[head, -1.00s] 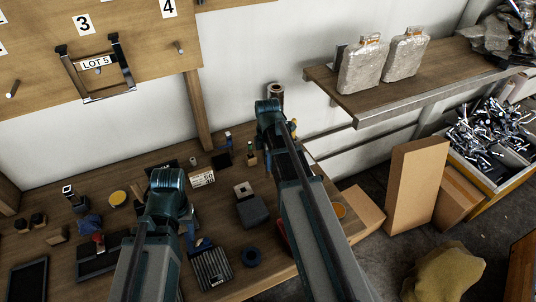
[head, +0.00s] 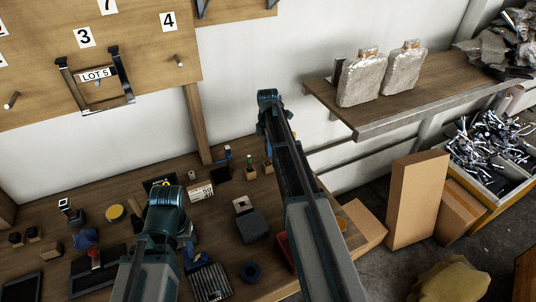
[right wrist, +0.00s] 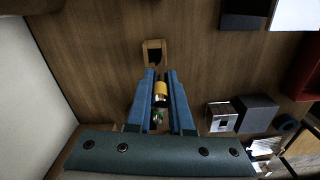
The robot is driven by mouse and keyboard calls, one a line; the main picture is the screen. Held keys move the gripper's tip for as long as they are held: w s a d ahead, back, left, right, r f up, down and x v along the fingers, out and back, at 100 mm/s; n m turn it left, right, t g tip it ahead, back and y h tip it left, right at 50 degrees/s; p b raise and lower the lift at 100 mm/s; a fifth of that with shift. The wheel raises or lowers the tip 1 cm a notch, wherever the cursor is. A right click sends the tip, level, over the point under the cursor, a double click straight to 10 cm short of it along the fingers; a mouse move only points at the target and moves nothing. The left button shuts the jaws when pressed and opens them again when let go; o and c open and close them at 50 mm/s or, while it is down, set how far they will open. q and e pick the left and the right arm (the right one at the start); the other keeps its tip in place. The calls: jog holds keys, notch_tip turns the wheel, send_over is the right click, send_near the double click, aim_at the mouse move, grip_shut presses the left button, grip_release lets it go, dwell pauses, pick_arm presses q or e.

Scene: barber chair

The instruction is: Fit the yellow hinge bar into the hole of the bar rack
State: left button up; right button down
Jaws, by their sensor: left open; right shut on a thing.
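The yellow hinge bar (right wrist: 160,92) is between the two blue fingers of my right gripper (right wrist: 160,78), which is shut on it, with a metallic part below the yellow. A small wooden block with a dark hole (right wrist: 153,52), which looks like the bar rack, lies just beyond the fingertips, apart from the bar in the picture.
A dark block (head: 252,225) and a square metal piece (head: 242,205) stand on the bench (head: 150,160) between my arms. A black stand with a red part (head: 95,258) is at left. The wall (head: 270,60) rises behind. A shelf (head: 400,105) juts out at right.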

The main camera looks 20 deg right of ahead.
pick_arm(q)
jog(key=shift+f, duration=0.1)
notch_tip(320, 180, down, 4)
jog(key=b, duration=0.3)
jog(key=shift+r+b, duration=0.25)
jog(key=shift+b, duration=0.05)
pick_arm(e)
jog(key=f, duration=0.2)
jog(key=w+f, duration=0.1)
jog(key=shift+d+f, duration=0.2)
jog(key=shift+f, duration=0.15)
pick_arm(q)
jog(key=shift+f, duration=0.2)
pick_arm(e)
jog(key=shift+f, duration=0.15)
jog(key=c, duration=0.8)
grip_release()
pick_arm(q)
jog(key=shift+r, duration=0.2)
